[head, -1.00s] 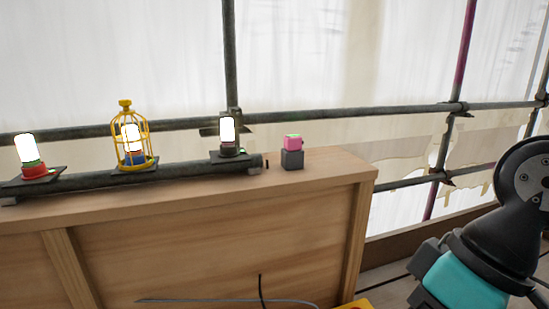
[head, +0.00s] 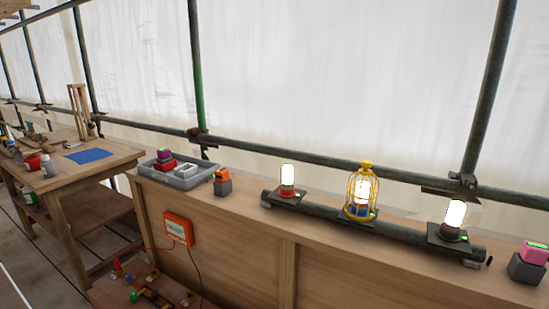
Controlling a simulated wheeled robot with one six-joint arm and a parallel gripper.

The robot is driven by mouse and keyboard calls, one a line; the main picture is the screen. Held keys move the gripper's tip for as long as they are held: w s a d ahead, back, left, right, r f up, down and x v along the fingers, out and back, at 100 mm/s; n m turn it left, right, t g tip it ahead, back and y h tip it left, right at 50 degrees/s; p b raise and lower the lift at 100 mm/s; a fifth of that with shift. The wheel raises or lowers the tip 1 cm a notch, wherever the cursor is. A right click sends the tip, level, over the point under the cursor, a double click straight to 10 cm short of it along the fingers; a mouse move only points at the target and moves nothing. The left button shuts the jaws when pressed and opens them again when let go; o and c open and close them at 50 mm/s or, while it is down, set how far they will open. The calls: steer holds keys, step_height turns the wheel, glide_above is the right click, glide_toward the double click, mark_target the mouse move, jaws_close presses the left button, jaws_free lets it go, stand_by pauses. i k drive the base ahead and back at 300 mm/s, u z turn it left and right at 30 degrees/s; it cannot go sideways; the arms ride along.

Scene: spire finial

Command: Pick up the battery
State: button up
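No thing is clearly marked as the battery, and I cannot tell which one it is. A pink block (head: 535,251) with a green mark on top sits in a dark grey holder (head: 525,269) at the far right of the wooden ledge. An orange block (head: 221,174) sits in a similar grey holder (head: 223,188) left of the lamps. A grey tray (head: 192,182) at the ledge's left end holds a purple block (head: 164,155), a red block (head: 164,166) and a whitish piece (head: 186,168). My gripper is not in view.
Three lit lamps stand on a dark pipe along the ledge: one with a red base (head: 288,181), one in a yellow cage (head: 362,190), one with a dark base (head: 454,220). A workbench (head: 118,156) with a blue sheet stands left. An orange box (head: 178,228) hangs on the ledge's front.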

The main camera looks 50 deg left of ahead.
mark_target(164, 156)
steer(key=u, duration=2.3)
steer(key=k, duration=1.15)
steer(key=u, duration=1)
steer(key=i, duration=0.7)
steer(key=u, duration=0.2)
steer(key=i, duration=3.55)
steer(key=z, duration=1.4)
steer(key=i, duration=0.95)
steer(key=z, duration=1)
